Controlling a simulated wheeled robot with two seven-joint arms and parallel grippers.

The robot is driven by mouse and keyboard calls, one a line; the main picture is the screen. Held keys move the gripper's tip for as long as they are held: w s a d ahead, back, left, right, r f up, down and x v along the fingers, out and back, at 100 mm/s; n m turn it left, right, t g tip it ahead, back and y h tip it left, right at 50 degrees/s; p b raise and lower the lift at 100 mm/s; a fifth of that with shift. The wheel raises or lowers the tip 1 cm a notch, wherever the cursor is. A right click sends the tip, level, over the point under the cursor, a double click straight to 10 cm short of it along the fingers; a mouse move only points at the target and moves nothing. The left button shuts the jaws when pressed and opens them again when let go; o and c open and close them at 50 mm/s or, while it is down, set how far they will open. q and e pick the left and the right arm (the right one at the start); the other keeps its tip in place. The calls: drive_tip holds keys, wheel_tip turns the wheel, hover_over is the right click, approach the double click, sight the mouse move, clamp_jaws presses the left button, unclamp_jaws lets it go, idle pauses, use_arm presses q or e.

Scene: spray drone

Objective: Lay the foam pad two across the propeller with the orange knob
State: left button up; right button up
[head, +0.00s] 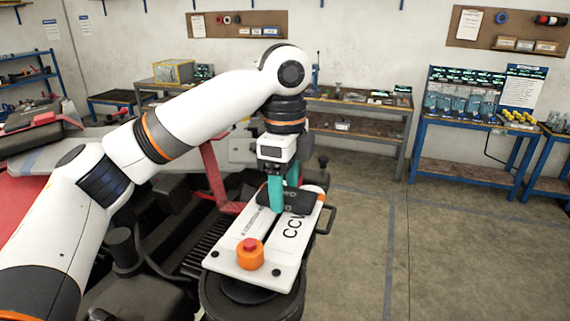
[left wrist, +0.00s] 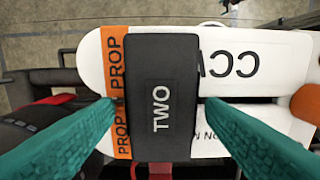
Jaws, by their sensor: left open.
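The foam pad two (head: 302,201) is a dark pad. It lies across the white propeller (head: 232,256) near its far end, and its label TWO (left wrist: 160,108) reads clearly in the left wrist view. The propeller is marked CCW and has the orange knob (head: 250,258) with a red top at its near end; the knob also shows at the right edge of the left wrist view (left wrist: 306,104). My left gripper (head: 283,200) is open, its teal fingertips (left wrist: 160,103) on either side of the pad with narrow gaps. My right gripper is not seen.
Under the propeller is a dark round motor housing (head: 252,303) on the drone's body. A black handle (head: 326,218) juts out to its right. Open concrete floor (head: 450,260) lies to the right, with workbenches along the back wall.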

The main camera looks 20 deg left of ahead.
sight(285, 193)
use_arm(q)
wheel_tip(285, 193, up, 13)
idle(0.3)
drive_tip(key=shift+f, duration=0.15)
idle(0.3)
